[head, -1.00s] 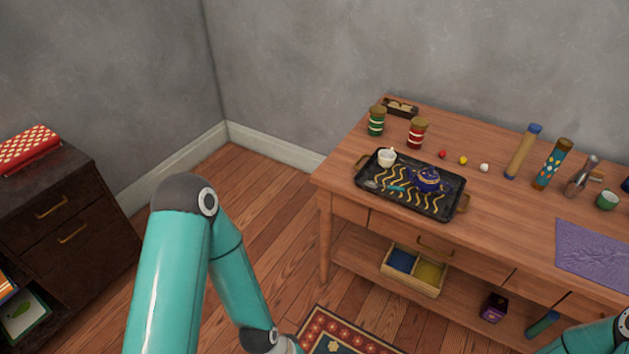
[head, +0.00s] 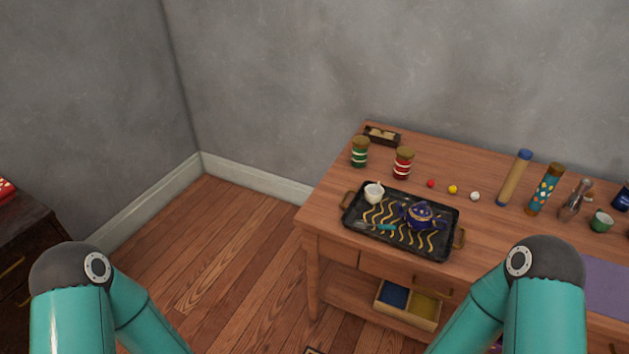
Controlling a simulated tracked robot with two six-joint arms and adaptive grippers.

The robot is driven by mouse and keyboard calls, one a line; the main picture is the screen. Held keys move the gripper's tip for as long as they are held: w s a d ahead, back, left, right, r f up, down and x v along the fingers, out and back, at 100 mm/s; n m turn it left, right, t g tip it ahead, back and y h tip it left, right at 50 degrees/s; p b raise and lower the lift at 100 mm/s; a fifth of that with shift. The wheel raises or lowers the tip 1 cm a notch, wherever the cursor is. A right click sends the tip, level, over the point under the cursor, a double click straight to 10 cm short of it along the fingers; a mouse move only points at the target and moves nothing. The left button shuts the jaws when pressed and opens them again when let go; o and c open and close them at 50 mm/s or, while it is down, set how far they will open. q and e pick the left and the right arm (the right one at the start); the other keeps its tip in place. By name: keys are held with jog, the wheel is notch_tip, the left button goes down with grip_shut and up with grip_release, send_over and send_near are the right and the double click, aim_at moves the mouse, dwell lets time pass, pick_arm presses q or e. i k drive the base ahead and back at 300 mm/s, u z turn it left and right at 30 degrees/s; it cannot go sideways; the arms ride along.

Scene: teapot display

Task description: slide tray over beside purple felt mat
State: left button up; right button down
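The black tray (head: 432,249) with yellow wavy lines and brass handles lies on the left part of the wooden table. A white cup (head: 374,193), a dark blue teapot (head: 420,214) and a small teal item (head: 387,227) are on it. The purple felt mat (head: 607,286) lies on the table at the right edge of the view, partly hidden by my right arm and cut off by the frame. My two teal arms show at the bottom left and bottom right. Both grippers are outside the picture.
Between tray and mat is bare tabletop (head: 490,232). Behind stand a green jar (head: 360,152), a red jar (head: 403,163), three small balls, tall tubes (head: 545,188), a metal shaker (head: 576,200) and a green cup (head: 601,221). An open divided box (head: 407,303) sits on the lower shelf.

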aim_at(434, 245)
jog(key=u, duration=0.1)
jog(key=i, duration=0.85)
jog(key=u, duration=0.05)
